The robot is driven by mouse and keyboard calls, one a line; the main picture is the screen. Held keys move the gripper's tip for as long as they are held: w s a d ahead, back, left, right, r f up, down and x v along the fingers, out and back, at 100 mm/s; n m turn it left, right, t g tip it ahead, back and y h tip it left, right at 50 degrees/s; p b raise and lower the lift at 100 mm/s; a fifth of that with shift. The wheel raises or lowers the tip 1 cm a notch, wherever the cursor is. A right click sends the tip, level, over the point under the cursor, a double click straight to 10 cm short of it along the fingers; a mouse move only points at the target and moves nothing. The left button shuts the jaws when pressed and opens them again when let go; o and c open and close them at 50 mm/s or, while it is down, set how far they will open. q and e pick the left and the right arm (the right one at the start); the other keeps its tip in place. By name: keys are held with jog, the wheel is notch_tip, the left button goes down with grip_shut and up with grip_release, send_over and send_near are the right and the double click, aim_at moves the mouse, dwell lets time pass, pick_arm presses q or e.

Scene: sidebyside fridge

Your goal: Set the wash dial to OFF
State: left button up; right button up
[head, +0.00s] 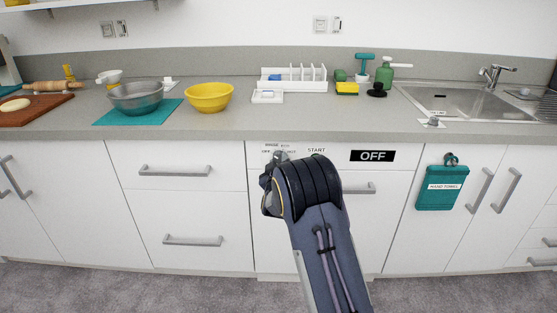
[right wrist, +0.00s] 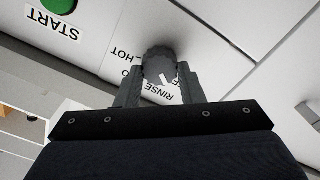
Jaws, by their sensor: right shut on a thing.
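The wash dial (right wrist: 160,62) is a dark grey ribbed knob on the white panel in the right wrist view. Two grey fingers of my right gripper (right wrist: 160,86) are shut on it, one on each side. A white mark on the dial points towards the RINSE label (right wrist: 158,90), which reads upside down. A HOT label (right wrist: 125,53) and a partly hidden label sit beside it. In the head view my right gripper (head: 281,158) is at the panel, and my wrist hides much of the dial. My left gripper is not in view.
A black OFF sign (head: 372,156) is right of the START label (head: 317,150). A green button (right wrist: 59,5) is above START in the wrist view. A drawer handle (head: 358,188) is behind my wrist. Bowls and a rack stand on the counter.

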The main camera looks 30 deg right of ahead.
jog(key=shift+n+p, duration=0.45)
jog(key=shift+n, duration=1.25)
jog(key=shift+f+n, duration=0.1)
jog(key=shift+n, duration=0.2)
jog(key=o, duration=1)
jog(key=shift+a, duration=0.1)
jog(key=v, duration=0.7)
jog(key=shift+s+a, duration=0.15)
jog(key=shift+s, duration=0.25)
